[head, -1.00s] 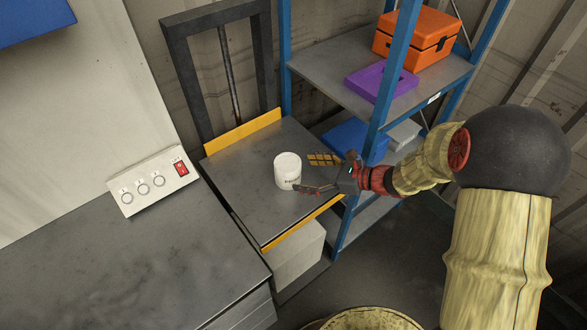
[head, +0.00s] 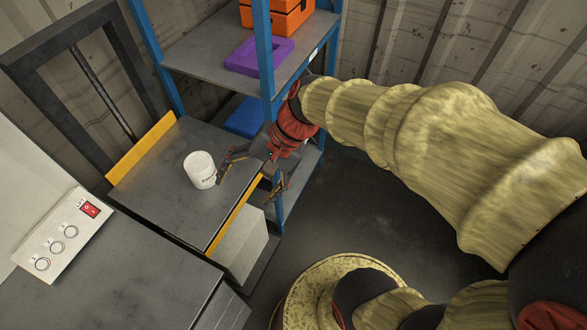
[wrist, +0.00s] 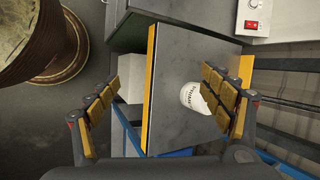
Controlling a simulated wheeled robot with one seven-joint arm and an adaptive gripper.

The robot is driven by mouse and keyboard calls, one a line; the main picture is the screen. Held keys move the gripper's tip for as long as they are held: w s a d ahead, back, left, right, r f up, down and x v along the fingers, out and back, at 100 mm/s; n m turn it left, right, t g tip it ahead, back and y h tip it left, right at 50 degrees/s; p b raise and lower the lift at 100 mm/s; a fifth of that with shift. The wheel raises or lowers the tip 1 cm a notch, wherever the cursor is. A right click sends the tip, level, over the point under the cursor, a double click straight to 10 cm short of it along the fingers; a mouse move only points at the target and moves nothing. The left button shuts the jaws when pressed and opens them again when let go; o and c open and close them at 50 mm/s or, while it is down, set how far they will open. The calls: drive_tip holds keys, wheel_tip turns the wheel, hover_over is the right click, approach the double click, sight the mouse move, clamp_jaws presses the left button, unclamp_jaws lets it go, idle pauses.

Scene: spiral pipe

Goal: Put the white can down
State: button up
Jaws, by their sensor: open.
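The white can (head: 201,170) stands upright on the grey lift platform (head: 150,195) with yellow edges. Dark lettering shows on its side. My gripper (head: 253,178) is at the platform's right edge, to the right of the can and apart from it. Its fingers are spread and nothing is between them. In the wrist view, the can (wrist: 194,97) shows partly behind the right finger of my open gripper (wrist: 160,108). The platform's yellow edge runs between the two fingers there.
A blue-posted shelf (head: 200,50) behind holds an orange toolbox (head: 285,15), a purple tray (head: 258,57) and a blue box (head: 244,117). A control panel (head: 62,236) with a red switch is at the left. A grey bench (head: 100,285) is in front.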

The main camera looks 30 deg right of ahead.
drive_tip(key=s+d+r+n+t+h, duration=0.3)
drive_tip(key=s+d+r+n+h, duration=0.3)
drive_tip(key=d+r+n, duration=0.2)
drive_tip(key=shift+s+d+n+t, duration=0.35)
drive_tip(key=shift+d+n+t, duration=0.05)
drive_tip(key=shift+c, duration=0.4)
